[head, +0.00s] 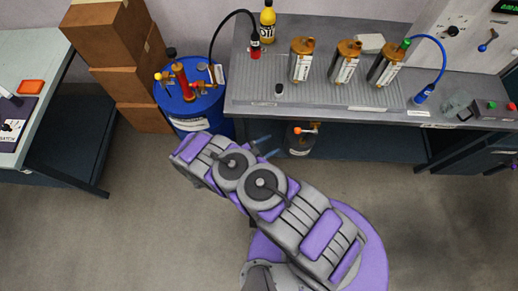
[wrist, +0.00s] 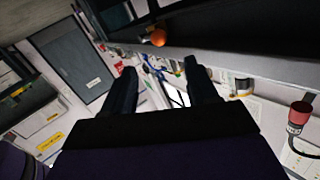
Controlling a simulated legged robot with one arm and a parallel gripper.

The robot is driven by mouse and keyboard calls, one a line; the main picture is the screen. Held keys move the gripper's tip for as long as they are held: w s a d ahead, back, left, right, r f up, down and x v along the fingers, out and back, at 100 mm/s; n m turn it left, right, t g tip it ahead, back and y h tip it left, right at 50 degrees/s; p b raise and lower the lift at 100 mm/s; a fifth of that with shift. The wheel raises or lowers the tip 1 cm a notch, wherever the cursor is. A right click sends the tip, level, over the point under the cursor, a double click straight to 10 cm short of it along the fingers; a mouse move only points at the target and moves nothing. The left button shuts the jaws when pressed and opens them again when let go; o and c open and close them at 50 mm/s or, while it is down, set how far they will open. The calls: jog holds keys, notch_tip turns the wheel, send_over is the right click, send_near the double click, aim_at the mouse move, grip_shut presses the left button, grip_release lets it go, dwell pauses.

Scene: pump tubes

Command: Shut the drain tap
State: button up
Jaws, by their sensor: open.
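The tap (head: 305,130) has an orange handle and sits on a dark vessel with a pale label (head: 299,144) under the bench's front edge. The handle lies roughly sideways in the head view; I cannot tell whether the tap is open or shut. My gripper (head: 268,146) is open and empty, its fingers pointing right toward the vessel, a short way to its left. In the wrist view my gripper (wrist: 160,68) shows two dark fingers set apart with nothing between them. A rounded orange part (wrist: 157,37), apparently the tap handle, lies beyond the fingertips there.
The bench (head: 330,101) overhangs the vessel and carries several copper-topped cylinders (head: 301,59). A blue drum (head: 190,103) stands left of the bench, beside stacked boxes (head: 117,50). A black hose runs from the drum to a red fitting (head: 255,50).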

jog(key=shift+v, duration=2.4)
jog(key=shift+s, duration=0.1)
